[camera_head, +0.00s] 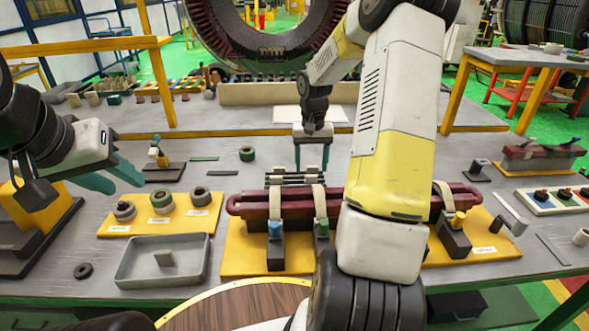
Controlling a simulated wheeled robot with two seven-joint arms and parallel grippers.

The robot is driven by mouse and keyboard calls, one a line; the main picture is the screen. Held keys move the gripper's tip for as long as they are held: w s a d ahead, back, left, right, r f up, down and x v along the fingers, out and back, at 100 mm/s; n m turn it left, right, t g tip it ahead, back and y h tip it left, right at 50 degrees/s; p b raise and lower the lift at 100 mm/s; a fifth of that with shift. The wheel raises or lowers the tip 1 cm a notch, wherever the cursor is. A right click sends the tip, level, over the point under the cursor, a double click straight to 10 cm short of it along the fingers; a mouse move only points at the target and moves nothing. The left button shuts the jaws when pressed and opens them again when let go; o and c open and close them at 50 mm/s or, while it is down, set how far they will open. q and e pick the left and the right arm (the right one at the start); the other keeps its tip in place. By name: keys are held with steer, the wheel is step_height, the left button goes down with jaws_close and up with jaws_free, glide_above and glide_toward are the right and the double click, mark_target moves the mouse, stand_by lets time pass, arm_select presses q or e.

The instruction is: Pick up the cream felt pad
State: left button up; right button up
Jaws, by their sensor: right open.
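Pale cream-white flat sheets (285,114) lie on the table behind my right gripper; they may be the cream felt pad, but I cannot tell for sure. My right gripper (312,162) points down above the middle of the table, open, its teal fingers apart with nothing visible between them. It is just behind the dark red coil (257,203). My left gripper (120,180) is at the left, its two teal fingers spread and empty, above the table near the yellow board with rolls.
The yellow board (147,230) holds three tape rolls. A grey tray (125,275) with a small block stands in front of it. A green roll (247,154) stands behind. My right arm hides part of the coil and its yellow base (240,255). A large stator ring (215,35) stands beyond the table.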

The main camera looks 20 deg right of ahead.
mark_target(312, 176)
steer(key=f, duration=0.3)
steer(key=shift+w+d+f, duration=0.15)
steer(key=shift+w+f, duration=0.05)
steer(key=shift+f, duration=0.15)
jaws_close()
steer(key=shift+r, duration=0.15)
